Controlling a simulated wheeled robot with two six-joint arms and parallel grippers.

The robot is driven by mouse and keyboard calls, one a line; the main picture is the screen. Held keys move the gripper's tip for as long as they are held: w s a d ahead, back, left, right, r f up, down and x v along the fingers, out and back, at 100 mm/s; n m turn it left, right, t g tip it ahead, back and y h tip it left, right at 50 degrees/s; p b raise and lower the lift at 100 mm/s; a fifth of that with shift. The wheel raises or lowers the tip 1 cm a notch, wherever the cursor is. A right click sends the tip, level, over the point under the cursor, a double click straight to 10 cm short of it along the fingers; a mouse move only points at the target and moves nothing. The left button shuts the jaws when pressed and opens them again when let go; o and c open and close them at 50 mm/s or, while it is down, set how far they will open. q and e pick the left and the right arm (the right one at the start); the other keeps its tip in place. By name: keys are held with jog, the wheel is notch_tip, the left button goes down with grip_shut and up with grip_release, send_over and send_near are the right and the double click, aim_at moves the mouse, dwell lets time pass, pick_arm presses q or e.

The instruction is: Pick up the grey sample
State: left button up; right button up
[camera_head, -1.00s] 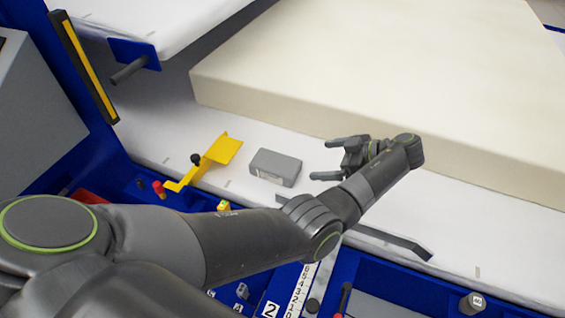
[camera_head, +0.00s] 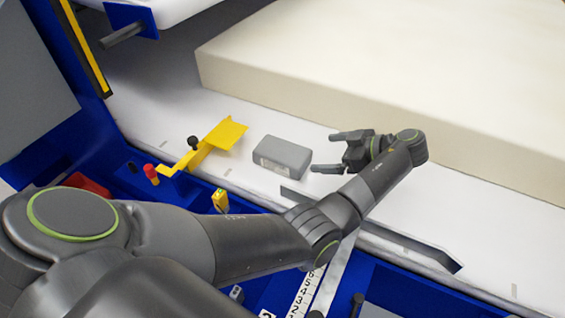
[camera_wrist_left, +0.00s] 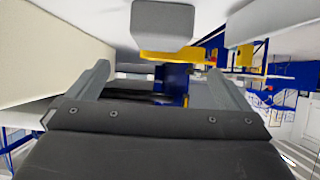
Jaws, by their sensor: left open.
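The grey sample (camera_head: 282,158) is a small rounded block with a pale label on its near side. It lies on the white table surface, in front of the large cream foam block. My left gripper (camera_head: 325,153) is open and empty just right of the sample, its fingers pointing at it. The near fingertip is very close to the sample's right end; I cannot tell whether they touch. In the left wrist view, which appears upside down, a grey block that looks like the sample (camera_wrist_left: 162,22) is at the top, beyond the open fingers (camera_wrist_left: 158,70). My right gripper is not in view.
A yellow bracket (camera_head: 217,140) with a black knob stands left of the sample. The cream foam block (camera_head: 400,100) fills the back. A dark grey rail (camera_head: 400,238) runs along the front edge. White surface is clear to the right.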

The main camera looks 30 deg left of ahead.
aim_at(289, 153)
pick_arm(q)
jog(key=b+x, duration=0.3)
jog(key=x, duration=0.1)
jog(key=shift+a+f+b, duration=0.1)
jog(key=shift+f+b, duration=0.2)
jog(key=shift+b, duration=0.05)
jog(key=shift+a+f+b, duration=0.25)
jog(key=shift+a+b, duration=0.1)
jog(key=shift+a, duration=0.6)
jog(key=shift+s+a+f, duration=0.1)
jog(key=shift+a+f, duration=0.2)
jog(key=shift+a, duration=0.7)
jog(key=p+x, duration=0.1)
jog(key=x, duration=0.3)
jog(key=shift+s+a, duration=0.15)
jog(key=shift+a, duration=0.05)
jog(key=shift+c, duration=0.6)
jog(key=c, duration=0.8)
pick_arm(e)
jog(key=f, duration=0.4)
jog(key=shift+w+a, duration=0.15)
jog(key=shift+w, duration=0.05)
